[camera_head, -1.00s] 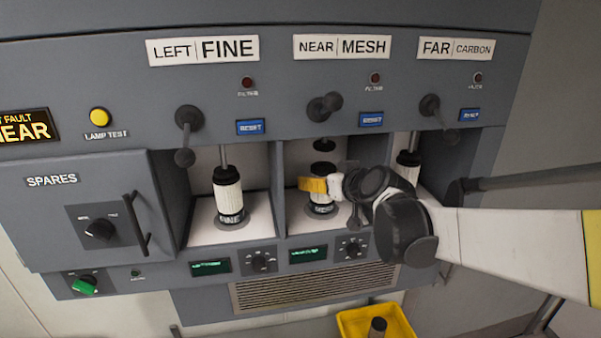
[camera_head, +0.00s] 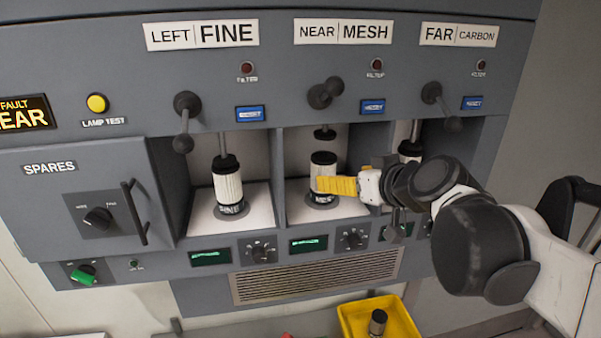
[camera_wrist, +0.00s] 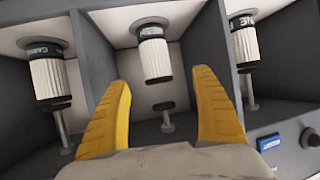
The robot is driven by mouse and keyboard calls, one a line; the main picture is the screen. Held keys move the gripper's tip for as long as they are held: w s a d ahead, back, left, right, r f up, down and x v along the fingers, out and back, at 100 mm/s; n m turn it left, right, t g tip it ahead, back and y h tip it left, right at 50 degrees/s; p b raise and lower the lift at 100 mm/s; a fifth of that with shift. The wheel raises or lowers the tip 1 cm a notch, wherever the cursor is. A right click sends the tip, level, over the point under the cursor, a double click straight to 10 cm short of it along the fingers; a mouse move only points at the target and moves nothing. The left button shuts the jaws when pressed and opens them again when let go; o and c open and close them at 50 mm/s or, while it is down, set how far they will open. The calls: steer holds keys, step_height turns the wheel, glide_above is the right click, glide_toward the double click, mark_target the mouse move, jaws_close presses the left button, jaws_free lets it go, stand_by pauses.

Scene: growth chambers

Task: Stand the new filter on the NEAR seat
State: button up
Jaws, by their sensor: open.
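A white pleated filter with black end caps (camera_head: 323,165) stands upright on the seat in the middle bay, under the NEAR MESH label (camera_head: 343,32). It also shows in the wrist view (camera_wrist: 155,58), which sees the bays upside down. The dark clamp disc (camera_head: 325,134) hangs above the filter with a gap between; in the wrist view it is on its rod (camera_wrist: 164,107). My gripper (camera_head: 322,185) is in front of this bay, its yellow fingers overlapping the filter's lower part in the head view. In the wrist view my gripper (camera_wrist: 162,76) is spread wide and empty, the filter just beyond the fingertips.
Filters stand in the left bay (camera_head: 229,188) and the far bay (camera_head: 410,148), with dividers between. The NEAR lever (camera_head: 325,93) sticks outward; the LEFT lever (camera_head: 185,122) hangs down. A yellow bin (camera_head: 352,318) below holds a dark-capped cylinder (camera_head: 378,322). The SPARES door (camera_head: 60,200) is shut.

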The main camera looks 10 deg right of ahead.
steer(key=s+a+f+m+g+h, duration=0.1)
steer(key=s+f+g, duration=0.4)
steer(key=s+f, duration=1)
steer(key=s+m+h, duration=0.1)
steer(key=s, duration=0.2)
steer(key=shift+a+g+h, duration=0.3)
steer(key=shift+g+h, duration=0.1)
steer(key=shift+s, duration=0.1)
